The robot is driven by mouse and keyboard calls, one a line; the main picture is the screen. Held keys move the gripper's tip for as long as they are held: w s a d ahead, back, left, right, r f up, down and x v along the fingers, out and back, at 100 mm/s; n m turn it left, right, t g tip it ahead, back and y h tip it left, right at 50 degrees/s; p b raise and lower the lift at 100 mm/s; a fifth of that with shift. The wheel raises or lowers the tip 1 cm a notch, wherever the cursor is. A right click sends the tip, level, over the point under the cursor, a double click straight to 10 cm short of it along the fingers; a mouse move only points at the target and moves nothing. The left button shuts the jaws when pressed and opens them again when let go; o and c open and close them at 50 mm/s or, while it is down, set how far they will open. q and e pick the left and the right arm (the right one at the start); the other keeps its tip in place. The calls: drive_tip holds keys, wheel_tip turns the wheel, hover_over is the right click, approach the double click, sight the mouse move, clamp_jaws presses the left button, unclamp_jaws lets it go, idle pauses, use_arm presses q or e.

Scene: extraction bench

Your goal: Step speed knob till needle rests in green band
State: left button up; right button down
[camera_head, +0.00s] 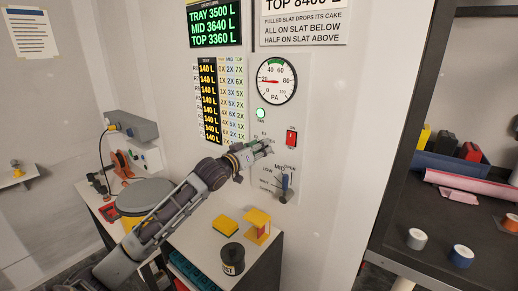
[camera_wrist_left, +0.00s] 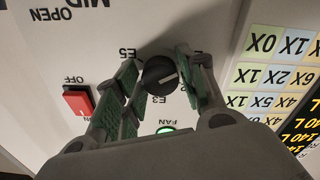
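The speed knob (camera_wrist_left: 160,73) is black and round with a pale pointer line. It shows in the left wrist view, with the marks E5 and E3 beside it. My left gripper (camera_wrist_left: 158,70) has its green-padded fingers on both sides of the knob, close against it. In the head view my left gripper (camera_head: 268,147) reaches the wall panel and covers the knob. The round PA gauge (camera_head: 276,90) is above it. Its red needle points left, near 20, and the green band is at the top of the dial, so the needle is outside it.
A lit green FAN lamp (camera_head: 261,113) and a red ON/OFF switch (camera_head: 291,138) are near the gripper. A blue-handled lever (camera_head: 285,184) with LOW, MID and OPEN marks sits below. A yellow stand (camera_head: 257,222) and a dark pot (camera_head: 230,259) stand on the bench.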

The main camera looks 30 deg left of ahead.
use_arm(q)
drive_tip(key=c, duration=0.5)
drive_tip(key=shift+m, duration=0.5)
drive_tip(key=m+p, duration=0.4)
drive_tip(key=m, duration=0.6)
drive_tip(key=shift+m, duration=0.3)
drive_tip(key=o, duration=1)
